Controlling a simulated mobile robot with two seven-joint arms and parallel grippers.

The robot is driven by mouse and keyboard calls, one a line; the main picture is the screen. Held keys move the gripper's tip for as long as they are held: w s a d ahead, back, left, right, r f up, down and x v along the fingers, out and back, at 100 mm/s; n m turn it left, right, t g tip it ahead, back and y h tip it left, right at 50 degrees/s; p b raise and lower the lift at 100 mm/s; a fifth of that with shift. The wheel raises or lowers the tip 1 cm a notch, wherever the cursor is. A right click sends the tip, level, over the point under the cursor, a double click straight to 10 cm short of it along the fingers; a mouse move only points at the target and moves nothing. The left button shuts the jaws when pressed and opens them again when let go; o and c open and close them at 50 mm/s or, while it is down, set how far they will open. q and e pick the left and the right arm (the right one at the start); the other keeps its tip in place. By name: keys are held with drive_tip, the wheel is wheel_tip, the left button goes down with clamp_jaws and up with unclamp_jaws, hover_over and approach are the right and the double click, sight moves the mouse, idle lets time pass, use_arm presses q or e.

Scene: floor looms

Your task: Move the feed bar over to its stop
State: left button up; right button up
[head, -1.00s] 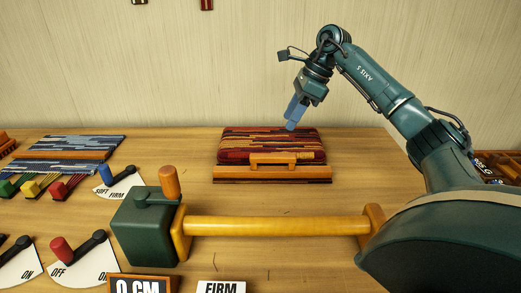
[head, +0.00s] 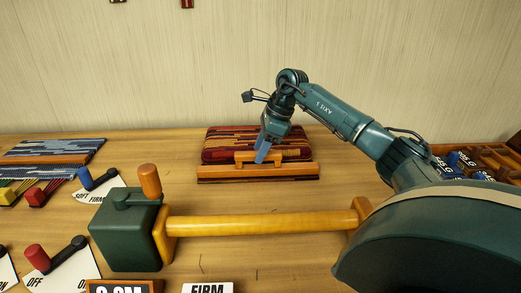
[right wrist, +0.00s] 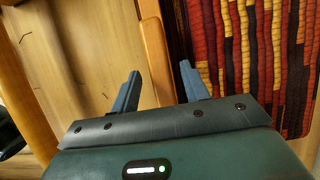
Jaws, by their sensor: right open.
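The feed bar appears to be the orange-brown wooden bar (head: 285,173) with a raised handle, lying along the near edge of a red, yellow and dark woven pad (head: 222,146). My right gripper (head: 262,156) is over the handle, its blue fingers pointing down and hiding part of it. In the right wrist view the gripper (right wrist: 158,84) is open, with a wooden strip of the bar (right wrist: 155,50) between its fingers. I cannot tell whether the fingers touch it. My left gripper is not in view. I cannot make out a separate stop.
A green box (head: 128,238) with an orange-knobbed crank and a long yellow wooden roller (head: 260,223) stand nearer me. Coloured levers on white dials (head: 97,187) are at the left. A wooden tray of blue weights (head: 465,160) is at the right.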

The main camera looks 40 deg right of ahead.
drive_tip(key=shift+f, duration=0.15)
drive_tip(key=shift+c, duration=0.2)
clamp_jaws()
idle(0.4)
